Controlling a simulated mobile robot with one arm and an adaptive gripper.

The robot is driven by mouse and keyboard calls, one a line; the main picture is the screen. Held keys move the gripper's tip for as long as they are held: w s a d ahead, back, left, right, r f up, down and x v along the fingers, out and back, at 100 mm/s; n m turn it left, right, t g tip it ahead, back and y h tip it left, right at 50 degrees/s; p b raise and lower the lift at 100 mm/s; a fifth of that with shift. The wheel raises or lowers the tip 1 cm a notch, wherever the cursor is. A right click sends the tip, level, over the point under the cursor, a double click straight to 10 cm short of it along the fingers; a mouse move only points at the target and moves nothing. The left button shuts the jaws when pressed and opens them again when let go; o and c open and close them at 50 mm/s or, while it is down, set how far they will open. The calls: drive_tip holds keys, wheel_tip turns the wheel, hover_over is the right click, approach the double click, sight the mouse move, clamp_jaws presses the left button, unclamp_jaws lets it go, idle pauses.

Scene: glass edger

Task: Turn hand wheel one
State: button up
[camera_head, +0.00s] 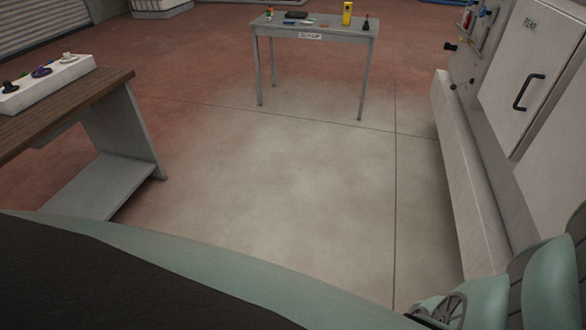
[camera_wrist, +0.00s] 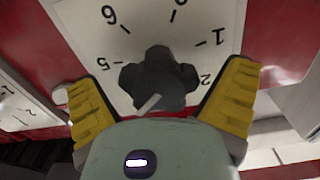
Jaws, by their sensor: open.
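In the wrist view a dark lobed knob (camera_wrist: 157,72) with a white pointer sits on a white dial plate (camera_wrist: 90,28) printed with numbers, among them 1, 2, 5 and 6. The plate is on a red panel (camera_wrist: 283,30). My gripper (camera_wrist: 163,85) is open, its yellow fingers to either side of the knob with gaps between; the depth between them is hard to judge. My gripper is not visible there.
A grey table (camera_head: 310,30) with small tools stands at the back. A wood-topped bench (camera_head: 105,88) holding a white control box (camera_head: 45,82) is at the left. A pale machine cabinet (camera_head: 520,75) lines the right. The floor between is clear.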

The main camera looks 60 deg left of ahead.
drive_tip(key=shift+c, duration=0.2)
drive_tip(key=c, duration=1.1)
